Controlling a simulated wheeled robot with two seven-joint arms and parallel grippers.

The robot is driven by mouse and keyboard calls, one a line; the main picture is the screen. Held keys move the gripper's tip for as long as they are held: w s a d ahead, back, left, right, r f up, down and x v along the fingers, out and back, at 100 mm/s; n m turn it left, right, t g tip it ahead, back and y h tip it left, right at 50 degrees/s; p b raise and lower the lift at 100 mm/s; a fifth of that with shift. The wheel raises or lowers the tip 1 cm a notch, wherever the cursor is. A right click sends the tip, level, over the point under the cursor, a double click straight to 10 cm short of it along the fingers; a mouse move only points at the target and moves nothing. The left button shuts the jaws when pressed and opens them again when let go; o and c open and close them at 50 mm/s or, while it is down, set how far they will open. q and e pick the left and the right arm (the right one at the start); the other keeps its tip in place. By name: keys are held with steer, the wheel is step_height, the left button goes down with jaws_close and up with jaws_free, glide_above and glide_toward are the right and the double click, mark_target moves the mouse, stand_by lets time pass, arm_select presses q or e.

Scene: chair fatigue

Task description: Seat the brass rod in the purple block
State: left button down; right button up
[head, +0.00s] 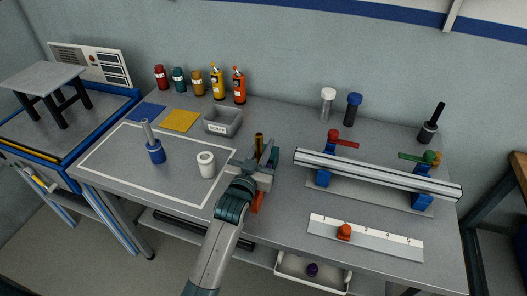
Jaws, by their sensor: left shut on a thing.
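My left gripper (262,166) is over the middle of the grey table, its arm reaching in from the bottom. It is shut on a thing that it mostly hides. A short brass-coloured rod (259,143) stands up at the jaws and appears to be what it holds; its lower end is hidden. A small dark purple piece (312,270) lies in the open white drawer below the table's front edge; I cannot tell whether it is the purple block. No other purple block shows clearly. My right gripper is not in view.
A white cup-like cylinder (206,165) and a blue-based peg (156,152) stand left of my gripper. A grey bin (223,121) is behind it. A long rail on blue supports (375,174) and a numbered strip (385,241) lie to the right. The outlined area at left has free room.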

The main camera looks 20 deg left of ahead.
arm_select(q)
step_height(320, 180, down, 2)
steer(key=shift+f, duration=0.15)
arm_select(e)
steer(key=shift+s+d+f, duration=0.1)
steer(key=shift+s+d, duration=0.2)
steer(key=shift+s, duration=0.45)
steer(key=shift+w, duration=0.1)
arm_select(q)
steer(key=shift+f, duration=0.15)
steer(key=c, duration=1.6)
jaws_free()
steer(key=shift+c, duration=0.2)
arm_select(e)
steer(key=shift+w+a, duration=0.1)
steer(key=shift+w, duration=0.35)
